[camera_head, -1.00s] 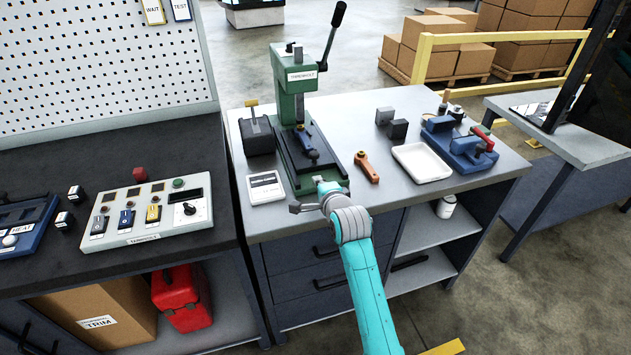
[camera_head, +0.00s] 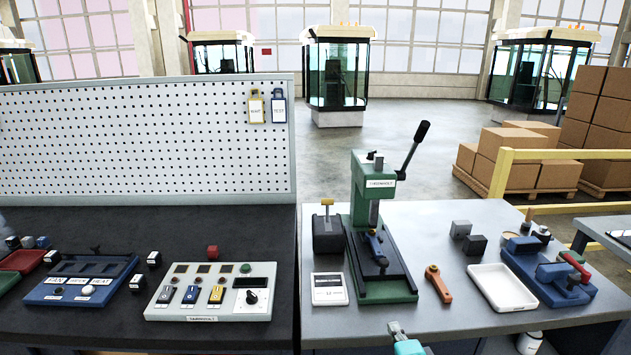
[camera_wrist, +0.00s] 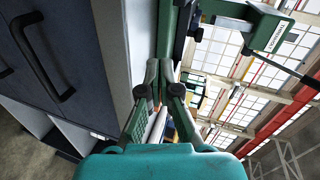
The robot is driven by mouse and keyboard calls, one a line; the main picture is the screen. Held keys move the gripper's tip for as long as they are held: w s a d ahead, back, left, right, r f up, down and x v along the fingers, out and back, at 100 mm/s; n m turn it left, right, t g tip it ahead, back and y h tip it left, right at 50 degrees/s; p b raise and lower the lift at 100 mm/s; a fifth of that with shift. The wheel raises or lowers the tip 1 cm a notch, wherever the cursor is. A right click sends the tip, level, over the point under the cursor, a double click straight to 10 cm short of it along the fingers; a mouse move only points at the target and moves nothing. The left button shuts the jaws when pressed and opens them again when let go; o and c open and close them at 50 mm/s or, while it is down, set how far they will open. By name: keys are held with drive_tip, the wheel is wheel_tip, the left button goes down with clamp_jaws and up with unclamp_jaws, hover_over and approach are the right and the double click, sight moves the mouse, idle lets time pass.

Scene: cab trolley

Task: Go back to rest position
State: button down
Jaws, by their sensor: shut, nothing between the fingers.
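My gripper (camera_wrist: 160,75) shows in the wrist view, its two fingers together with nothing between them. It is beside the grey bench edge, with the green arbor press (camera_wrist: 262,30) at the upper right. In the head view only part of my teal arm shows at the bottom edge, below the front of the grey bench (camera_head: 450,325). The green press (camera_head: 365,200) stands on that bench with its black lever up. A blue-handled part (camera_head: 376,247) lies on the press base. My gripper is empty and apart from the things on the bench.
A white tray (camera_head: 501,287), an orange-handled tool (camera_head: 438,284), a blue vise-like fixture (camera_head: 548,270) and a small white device (camera_head: 329,289) sit on the grey bench. A control panel (camera_head: 211,291) is on the black bench at left. Drawer handles (camera_wrist: 42,62) are close in the wrist view.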

drive_tip(key=s+a+f+n, duration=0.1)
drive_tip(key=s+f+n, duration=0.4)
drive_tip(key=s, duration=0.8)
drive_tip(key=s+f+n, duration=0.3)
drive_tip(key=s+f, duration=0.3)
drive_tip(key=s, duration=0.7)
drive_tip(key=s+r+n, duration=0.3)
drive_tip(key=s+n, duration=0.1)
drive_tip(key=s, duration=0.8)
drive_tip(key=s+r+n, duration=0.4)
drive_tip(key=s, duration=0.7)
drive_tip(key=shift+s+a+n, duration=0.35)
drive_tip(key=shift+a+n, duration=0.05)
drive_tip(key=shift+a, duration=0.05)
drive_tip(key=shift+w, duration=0.1)
